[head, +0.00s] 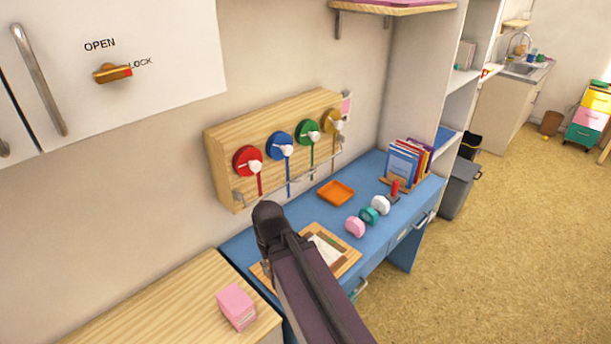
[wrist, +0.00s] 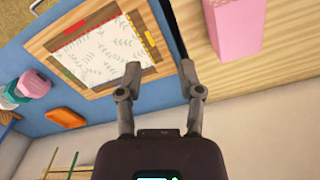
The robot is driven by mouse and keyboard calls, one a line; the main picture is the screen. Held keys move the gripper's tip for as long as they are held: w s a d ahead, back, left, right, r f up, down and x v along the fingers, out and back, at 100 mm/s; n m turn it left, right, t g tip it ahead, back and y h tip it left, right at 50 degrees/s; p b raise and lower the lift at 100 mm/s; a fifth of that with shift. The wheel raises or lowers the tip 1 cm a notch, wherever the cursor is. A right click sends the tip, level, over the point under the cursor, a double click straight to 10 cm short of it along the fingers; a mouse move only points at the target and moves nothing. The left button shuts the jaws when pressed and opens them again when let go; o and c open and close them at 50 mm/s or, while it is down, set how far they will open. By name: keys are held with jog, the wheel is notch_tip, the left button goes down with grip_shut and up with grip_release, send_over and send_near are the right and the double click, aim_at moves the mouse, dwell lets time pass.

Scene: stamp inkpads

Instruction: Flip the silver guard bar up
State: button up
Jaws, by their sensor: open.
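The silver guard bar (head: 312,172) is a thin metal rail low across the front of the wooden board (head: 228,150). It crosses the hanging stems of the round red (head: 241,158), blue (head: 273,142), green (head: 301,130) and yellow (head: 329,124) pieces. Its left end is at a grey bracket (head: 239,197) near the board's lower left corner. My gripper (wrist: 160,67) is open and empty in the wrist view, above the desk and apart from the bar. In the head view my dark arm hides the fingers. The bar is not clear in the wrist view.
The blue desk (head: 240,248) holds a framed paper (head: 326,250), an orange tray (head: 336,192), small stamps (head: 368,216) and books (head: 402,163). A pink box (head: 236,306) stands on the wooden top at lower left. A white cabinet (head: 170,50) hangs upper left.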

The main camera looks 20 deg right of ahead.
dwell(0.5)
jog(key=w+d+f+m+t+y+b, duration=0.2)
jog(key=w+d+m+t+y+b, duration=0.2)
jog(key=w+d+y+b, duration=0.65)
jog(key=w+d+r+m+t+b, duration=0.1)
jog(key=d+r+t, duration=0.1)
jog(key=d, duration=0.5)
jog(key=w+d+r+m+t+y+b, duration=0.1)
jog(key=w+d+r+m+t+b, duration=0.1)
jog(key=d+t, duration=0.2)
jog(key=w+d+r+m+t+y+b, duration=0.1)
jog(key=d+t, duration=0.3)
jog(key=d, duration=0.6)
jog(key=shift+w+r+m+b, duration=0.5)
jog(key=shift+w+r+b, duration=0.15)
jog(key=shift+r, duration=0.25)
jog(key=shift+w+y, duration=0.1)
jog(key=shift+y, duration=0.15)
